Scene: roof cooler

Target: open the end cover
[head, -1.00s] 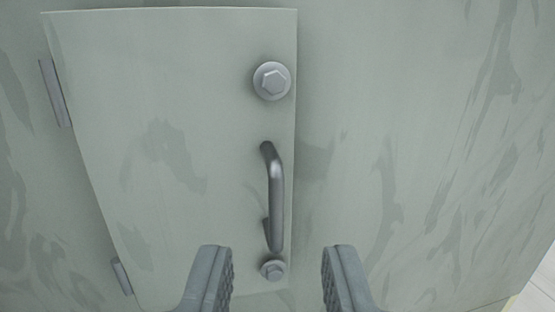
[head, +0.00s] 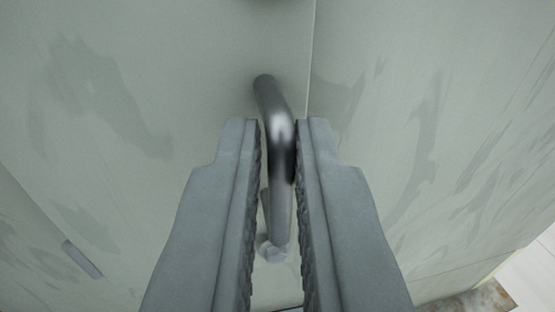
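The end cover (head: 130,110) is a pale grey-green panel that fills the left and middle of the head view. It lies flush with the wall, and its right edge is a thin straight seam. A dark metal bar handle (head: 279,135) stands out near that edge. My gripper (head: 279,128) has its two ribbed fingers closed in around the bar, one on each side. A thin gap seems to show on the left. A lower bolt (head: 270,252) shows between the fingers. Only the edge of an upper bolt shows at the top.
A hinge (head: 82,258) sits at the cover's left side. The flat cooler wall (head: 440,130) continues to the right of the seam, clear of obstacles. Pale floor and a brownish patch (head: 490,297) show at the lower right.

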